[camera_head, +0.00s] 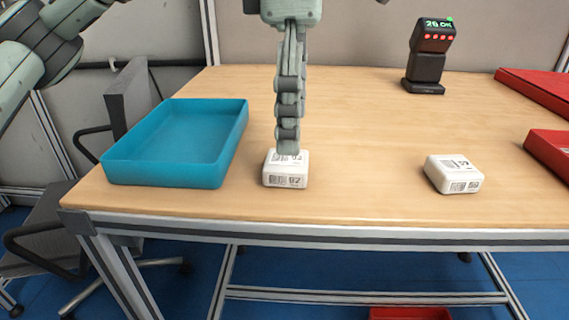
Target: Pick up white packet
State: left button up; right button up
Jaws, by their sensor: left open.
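A white packet (286,176) with printed barcode labels lies on the wooden table near its front edge, just right of the blue tray. My left gripper (288,150) points straight down over this packet, its fingertips at or just above the packet's top back part. The gripper is seen edge-on, and it is open; whether it touches the packet is not clear. A second white packet (454,174) with barcode labels lies on the table to the right, apart from the gripper. My right gripper is not in view.
An empty blue tray (165,179) stands at the table's left end. A black scanner (427,62) with a lit display stands at the back right. Red trays (549,153) lie at the right edge. The middle of the table (370,130) is clear.

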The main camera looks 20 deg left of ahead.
aim_at(287, 158)
pick_arm(q)
jog(key=f, duration=0.3)
jog(key=a+f, duration=0.1)
jog(key=f, duration=0.1)
jog(key=shift+w+f, duration=0.15)
jog(key=shift+w, duration=0.15)
jog(key=shift+c, duration=0.2)
jog(key=c, duration=1.3)
